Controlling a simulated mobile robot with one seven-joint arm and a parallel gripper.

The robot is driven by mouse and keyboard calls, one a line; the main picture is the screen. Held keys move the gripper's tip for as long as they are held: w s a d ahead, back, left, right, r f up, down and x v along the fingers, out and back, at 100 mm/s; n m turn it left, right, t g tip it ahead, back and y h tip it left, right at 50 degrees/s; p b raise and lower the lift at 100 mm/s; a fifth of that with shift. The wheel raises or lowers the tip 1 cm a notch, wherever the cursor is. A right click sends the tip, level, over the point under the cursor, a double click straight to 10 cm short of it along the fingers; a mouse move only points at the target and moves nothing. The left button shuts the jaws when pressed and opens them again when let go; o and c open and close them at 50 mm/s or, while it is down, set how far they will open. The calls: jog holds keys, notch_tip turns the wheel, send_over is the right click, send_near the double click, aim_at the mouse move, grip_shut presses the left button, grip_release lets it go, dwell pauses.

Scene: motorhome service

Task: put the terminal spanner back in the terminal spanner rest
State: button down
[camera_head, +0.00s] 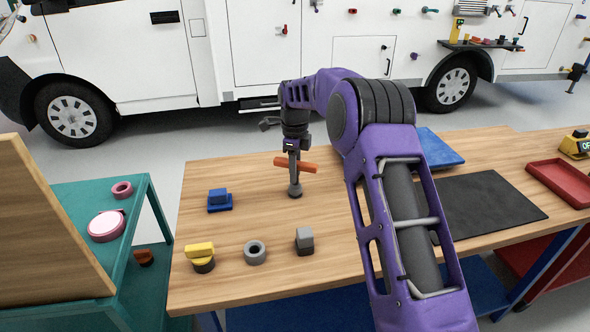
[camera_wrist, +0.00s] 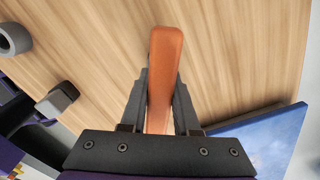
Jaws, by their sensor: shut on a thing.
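An orange bar (camera_head: 296,165), which I take to be the terminal spanner, lies crosswise between the jaws of my gripper (camera_head: 293,166). In the wrist view the bar (camera_wrist: 164,65) sticks out past both dark fingertips (camera_wrist: 160,90), which are closed on it. Below it in the head view is a dark grey piece with a round foot (camera_head: 295,191), close to or on the wooden table. I cannot tell whether that piece belongs to the spanner or is the rest. No other rest can be made out for certain.
On the wooden table (camera_head: 250,175) are a blue block (camera_head: 219,200), a yellow-topped piece (camera_head: 201,256), a grey ring (camera_head: 255,252) and a grey block (camera_head: 304,241). A blue tray (camera_head: 438,148), black mat (camera_head: 488,205) and red tray (camera_head: 562,183) lie right.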

jog(key=shift+f+b, duration=0.3)
jog(key=shift+f, duration=0.35)
jog(key=c, duration=0.6)
grip_release()
